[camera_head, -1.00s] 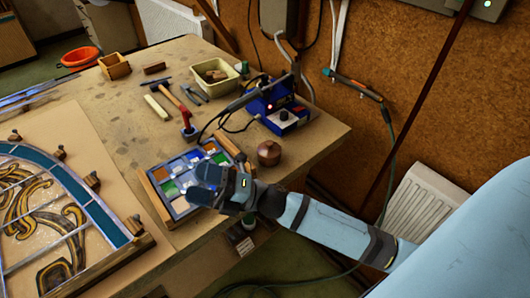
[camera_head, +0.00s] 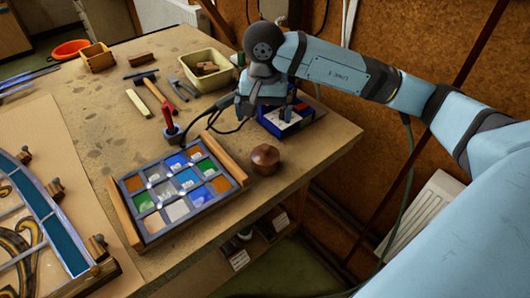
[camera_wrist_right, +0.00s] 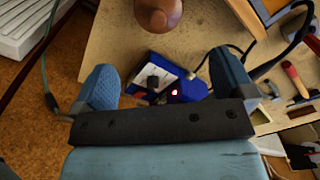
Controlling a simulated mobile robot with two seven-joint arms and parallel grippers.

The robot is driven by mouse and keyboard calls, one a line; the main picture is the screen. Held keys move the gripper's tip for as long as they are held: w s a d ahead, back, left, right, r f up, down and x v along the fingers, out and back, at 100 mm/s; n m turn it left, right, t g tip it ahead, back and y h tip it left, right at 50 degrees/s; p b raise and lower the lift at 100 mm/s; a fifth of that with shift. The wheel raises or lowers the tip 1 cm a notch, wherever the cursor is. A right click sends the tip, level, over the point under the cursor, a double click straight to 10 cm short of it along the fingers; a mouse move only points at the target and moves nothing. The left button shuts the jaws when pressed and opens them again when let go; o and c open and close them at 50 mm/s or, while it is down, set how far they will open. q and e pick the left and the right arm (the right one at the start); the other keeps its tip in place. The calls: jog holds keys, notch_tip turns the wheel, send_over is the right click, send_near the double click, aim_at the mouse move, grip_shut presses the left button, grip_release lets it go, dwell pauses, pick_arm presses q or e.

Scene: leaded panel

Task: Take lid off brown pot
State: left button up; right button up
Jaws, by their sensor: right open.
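The small round brown pot (camera_head: 265,158) stands upright on the workbench, right of the tray of coloured glass. Its top is a darker brown with a small knob, and I cannot make out the seam of the lid. The pot also shows at the top edge of the right wrist view (camera_wrist_right: 158,14), partly cut off. My right gripper (camera_head: 266,114) is open and empty, pointing down over the blue soldering station (camera_head: 300,123), behind the pot and apart from it. In the right wrist view the two fingers (camera_wrist_right: 165,78) are spread with the station between them. My left gripper is not in view.
The glass tray (camera_head: 145,233) lies left of the pot. A cable and a red-handled tool (camera_head: 169,118) are near my right gripper. A cream bin (camera_head: 184,73) stands behind. The bench edge is close to the pot's right.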

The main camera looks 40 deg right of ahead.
aim_at(265, 146)
notch_tip(265, 146, down, 6)
jog(key=shift+f, duration=0.25)
jog(key=shift+d+f+p, duration=0.1)
jog(key=shift+f+p, duration=0.4)
jog(key=shift+f, duration=2.1)
jog(key=c, duration=0.8)
